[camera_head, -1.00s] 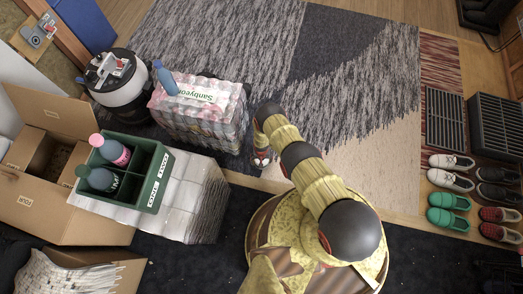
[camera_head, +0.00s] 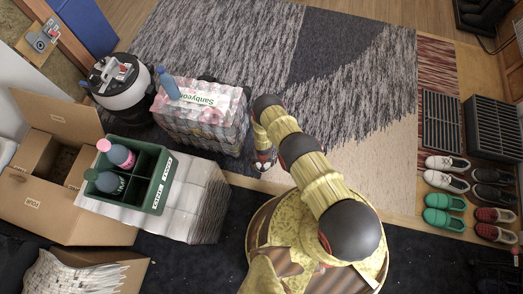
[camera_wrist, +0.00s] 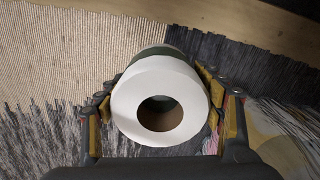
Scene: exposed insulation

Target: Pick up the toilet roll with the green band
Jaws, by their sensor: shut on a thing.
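A white toilet roll (camera_wrist: 185,85) with a dark green band on its far part fills the middle of the wrist view, its cardboard core hole facing the camera. My gripper (camera_wrist: 160,100) is shut on the roll, with one finger on each side touching it. In the head view my gripper (camera_head: 264,163) is small, beside the wrapped pack's right side. The roll is not clearly visible there, hidden by the arm.
A plastic-wrapped pack (camera_head: 200,128) with a blue bottle (camera_head: 168,84) stands left of my arm. Nearby are a green crate (camera_head: 160,184) holding bottles, an open cardboard box (camera_head: 60,215) and a round black-and-white appliance (camera_head: 130,95). Shoes (camera_head: 445,182) line the right. The rug (camera_head: 350,95) ahead is mostly clear.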

